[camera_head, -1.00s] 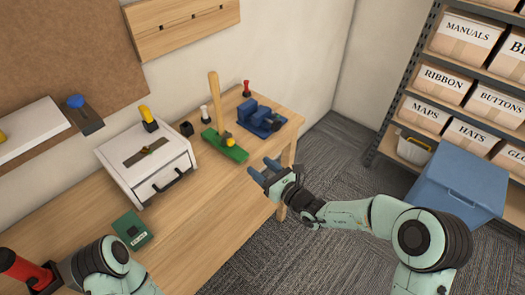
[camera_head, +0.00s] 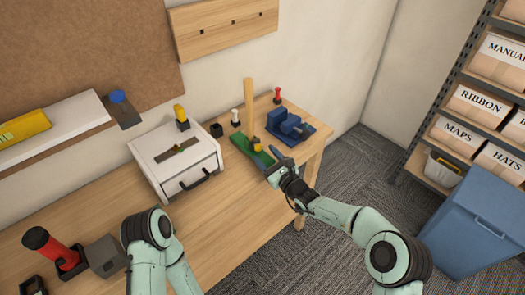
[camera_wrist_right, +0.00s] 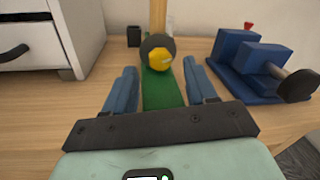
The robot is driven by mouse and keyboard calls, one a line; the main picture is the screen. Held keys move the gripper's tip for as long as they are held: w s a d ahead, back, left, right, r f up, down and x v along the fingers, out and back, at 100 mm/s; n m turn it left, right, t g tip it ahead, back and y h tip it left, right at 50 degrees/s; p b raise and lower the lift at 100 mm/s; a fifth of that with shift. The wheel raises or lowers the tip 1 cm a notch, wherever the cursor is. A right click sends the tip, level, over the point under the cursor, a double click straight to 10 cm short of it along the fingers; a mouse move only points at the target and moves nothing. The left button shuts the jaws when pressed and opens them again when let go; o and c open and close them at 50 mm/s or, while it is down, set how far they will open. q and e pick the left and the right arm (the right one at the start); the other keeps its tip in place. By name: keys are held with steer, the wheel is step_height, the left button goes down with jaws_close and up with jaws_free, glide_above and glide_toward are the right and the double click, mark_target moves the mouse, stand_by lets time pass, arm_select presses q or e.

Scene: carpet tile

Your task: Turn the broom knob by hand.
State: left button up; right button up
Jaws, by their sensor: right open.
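The broom stands on the bench with a green base (camera_head: 243,145) and an upright wooden handle (camera_head: 249,102). Its yellow knob (camera_head: 257,143) sits low on the near side and also shows in the right wrist view (camera_wrist_right: 161,59), with a dark round collar behind it. My right gripper (camera_head: 277,162) is open at the near end of the base. In the right wrist view its blue fingers (camera_wrist_right: 159,68) lie either side of the green base, with the knob ahead between their tips, untouched as far as I can tell. My left arm shows at the bottom, but its gripper does not.
A blue vise-like tool (camera_head: 290,127) stands right of the broom. A white drawer box (camera_head: 178,160) stands to the left, with a small black block (camera_head: 216,130) between. A red-handled item (camera_head: 51,250) is at front left. A blue bin (camera_head: 480,222) stands on the floor at right.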

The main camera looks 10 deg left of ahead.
mark_target(257, 147)
steer(key=shift+x, duration=1.35)
steer(key=c, duration=1)
steer(key=shift+c, duration=0.2)
steer(key=shift+m, duration=0.4)
steer(key=m, duration=0.2)
steer(key=shift+r+m, duration=0.1)
steer(key=shift+m, duration=0.2)
steer(key=shift+m+g+p, duration=0.4)
steer(key=shift+m+p, duration=0.2)
steer(key=shift+m, duration=1)
